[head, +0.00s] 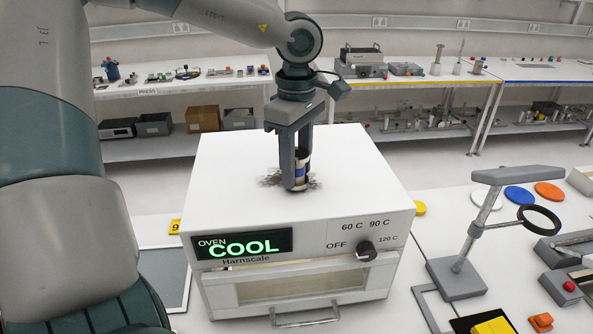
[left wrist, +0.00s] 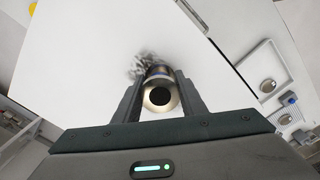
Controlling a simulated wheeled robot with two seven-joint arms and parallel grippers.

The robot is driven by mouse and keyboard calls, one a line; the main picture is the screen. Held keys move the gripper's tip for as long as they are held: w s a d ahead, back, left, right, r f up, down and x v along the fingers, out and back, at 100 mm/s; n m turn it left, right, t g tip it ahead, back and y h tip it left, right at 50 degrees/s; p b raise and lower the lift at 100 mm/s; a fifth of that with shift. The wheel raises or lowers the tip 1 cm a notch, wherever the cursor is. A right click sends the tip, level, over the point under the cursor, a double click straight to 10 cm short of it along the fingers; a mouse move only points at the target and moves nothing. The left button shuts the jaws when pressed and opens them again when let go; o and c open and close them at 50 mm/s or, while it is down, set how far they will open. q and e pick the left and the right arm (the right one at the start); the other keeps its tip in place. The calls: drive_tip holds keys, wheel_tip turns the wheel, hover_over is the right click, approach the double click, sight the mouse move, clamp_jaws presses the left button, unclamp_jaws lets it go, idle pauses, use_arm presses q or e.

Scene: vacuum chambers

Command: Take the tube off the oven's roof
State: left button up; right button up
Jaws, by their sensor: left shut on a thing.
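The oven (head: 230,200) is a white box with a display reading COOL, a dark knob and a front door with a handle. My left gripper (head: 298,180) points down over the middle of the oven's roof. It is shut on the tube (head: 303,166), which is upright, with dark, blue and pale bands. The fingers hide part of the tube. In the left wrist view the tube's round pale end with a dark centre (left wrist: 158,97) sits between the fingers of the left gripper (left wrist: 158,82). I cannot tell whether the tube touches the roof. My right gripper is not in view.
A dark ragged patch (head: 270,180) lies on the roof around the tube. To the right stand a grey stand with a black ring (head: 463,280), coloured discs (head: 520,195) and small devices. Shelved benches (head: 400,80) line the back. The rest of the roof is clear.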

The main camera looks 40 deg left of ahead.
sight(300, 153)
use_arm(q)
drive_tip(key=r, duration=0.1)
drive_tip(key=r+b, duration=0.2)
drive_tip(key=shift+w+d+r, duration=0.15)
drive_tip(key=shift+w+d, duration=0.05)
drive_tip(key=shift+d, duration=0.1)
drive_tip(key=w+d+r+b, duration=0.3)
drive_tip(key=w+d+r, duration=0.2)
drive_tip(key=d, duration=0.5)
drive_tip(key=shift+r+b, duration=0.3)
drive_tip(key=shift+r, duration=0.6)
